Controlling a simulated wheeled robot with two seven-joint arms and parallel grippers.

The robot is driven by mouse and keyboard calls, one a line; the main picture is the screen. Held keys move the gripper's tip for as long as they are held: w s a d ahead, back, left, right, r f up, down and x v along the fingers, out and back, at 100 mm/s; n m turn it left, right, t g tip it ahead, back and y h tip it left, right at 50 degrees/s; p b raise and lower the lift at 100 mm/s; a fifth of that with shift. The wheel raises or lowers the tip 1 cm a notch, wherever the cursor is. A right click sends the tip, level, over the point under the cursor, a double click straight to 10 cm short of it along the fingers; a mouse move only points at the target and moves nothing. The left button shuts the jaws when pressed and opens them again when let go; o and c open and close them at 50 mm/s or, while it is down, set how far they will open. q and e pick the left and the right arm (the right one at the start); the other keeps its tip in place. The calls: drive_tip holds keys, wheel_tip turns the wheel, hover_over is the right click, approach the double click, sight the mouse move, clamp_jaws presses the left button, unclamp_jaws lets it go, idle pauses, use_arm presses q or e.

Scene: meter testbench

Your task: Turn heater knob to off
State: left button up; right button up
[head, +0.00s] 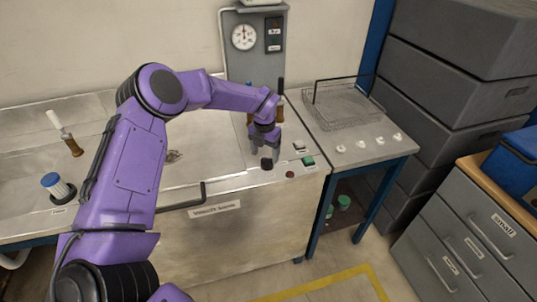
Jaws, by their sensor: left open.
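A small black knob (267,164) sits near the front right edge of the steel bench top; I take it for the heater knob, and its setting cannot be read from here. My left gripper (264,153) points down just behind and above this knob, with its grey fingers open. The fingers partly overlap the knob's surroundings, and I cannot tell whether they touch it. My right gripper is not in view.
A green button (308,161) and a red button (290,174) lie right of the knob. A panel with a round gauge (244,37) stands behind. A wire basket (345,105) sits on the side table. A blue-capped item (57,186) stands at the left.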

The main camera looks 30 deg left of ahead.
sight(267, 159)
use_arm(q)
wheel_tip(267, 159, down, 2)
drive_tip(key=shift+s+f+p, duration=0.15)
drive_tip(key=shift+f+p, duration=0.05)
drive_tip(key=shift+p, duration=0.1)
drive_tip(key=shift+w+d+f, duration=0.1)
drive_tip(key=shift+w+f, duration=0.95)
drive_tip(key=shift+f, duration=0.1)
drive_tip(key=shift+s+r, duration=0.15)
drive_tip(key=shift+s, duration=0.05)
drive_tip(key=shift+s+r, duration=0.2)
drive_tip(key=shift+s, duration=0.05)
drive_tip(key=c, duration=1.1)
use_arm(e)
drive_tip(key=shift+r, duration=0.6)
